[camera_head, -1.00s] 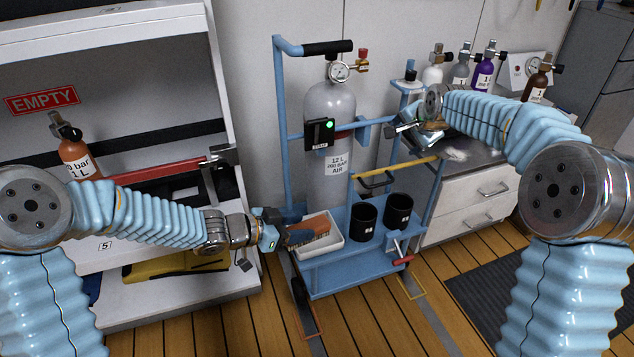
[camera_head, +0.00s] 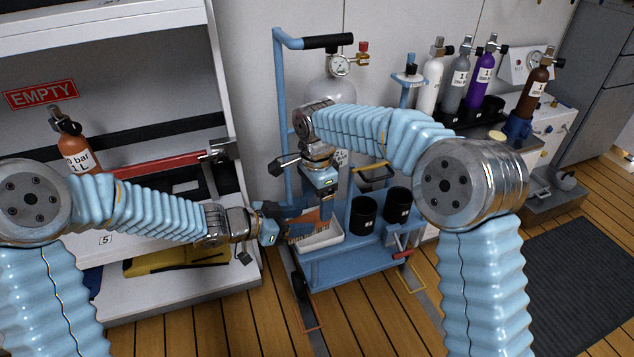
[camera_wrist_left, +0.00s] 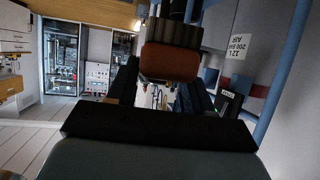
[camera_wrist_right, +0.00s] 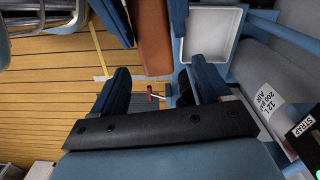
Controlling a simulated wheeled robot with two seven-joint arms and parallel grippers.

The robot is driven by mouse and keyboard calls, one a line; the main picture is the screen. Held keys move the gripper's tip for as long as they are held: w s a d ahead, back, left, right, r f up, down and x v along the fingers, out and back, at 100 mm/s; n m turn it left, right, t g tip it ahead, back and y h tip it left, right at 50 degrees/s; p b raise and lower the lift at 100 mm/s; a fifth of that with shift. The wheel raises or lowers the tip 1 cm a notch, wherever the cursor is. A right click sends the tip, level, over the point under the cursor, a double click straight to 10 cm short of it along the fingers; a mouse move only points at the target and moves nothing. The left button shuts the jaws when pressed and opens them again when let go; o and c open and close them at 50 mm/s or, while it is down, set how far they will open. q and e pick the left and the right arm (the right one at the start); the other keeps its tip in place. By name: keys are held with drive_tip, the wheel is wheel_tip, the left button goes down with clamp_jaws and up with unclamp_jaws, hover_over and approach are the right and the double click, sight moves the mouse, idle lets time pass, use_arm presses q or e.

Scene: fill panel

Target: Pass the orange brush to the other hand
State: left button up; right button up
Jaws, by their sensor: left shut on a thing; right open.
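The orange brush (camera_head: 303,226) is held by my left gripper (camera_head: 288,222) above a white tray on the blue cart. In the left wrist view its orange-brown body (camera_wrist_left: 168,62) sits between the fingers, with dark bristles above. My right gripper (camera_head: 322,206) is above and beside the brush, pointing down, and partly hides it. In the right wrist view the right fingers (camera_wrist_right: 160,85) are spread and empty. The brush (camera_wrist_right: 153,38) lies just beyond them, with the left gripper's dark fingers (camera_wrist_right: 120,20) on it. I cannot tell whether the right fingers touch the brush.
The white tray (camera_head: 322,243) is below the grippers. Two black cups (camera_head: 363,215) stand to its right. A grey air cylinder (camera_head: 328,92) stands behind my right arm. The white shelf unit (camera_head: 190,285) is at left. Small cylinders (camera_head: 455,85) line the right counter.

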sight(317, 213)
wheel_tip(317, 213, down, 5)
drive_tip(key=shift+f, duration=0.15)
drive_tip(key=c, duration=1)
use_arm(q)
drive_tip(key=o, duration=1.1)
use_arm(e)
drive_tip(key=shift+c, duration=0.4)
use_arm(q)
drive_tip(key=shift+o, duration=0.2)
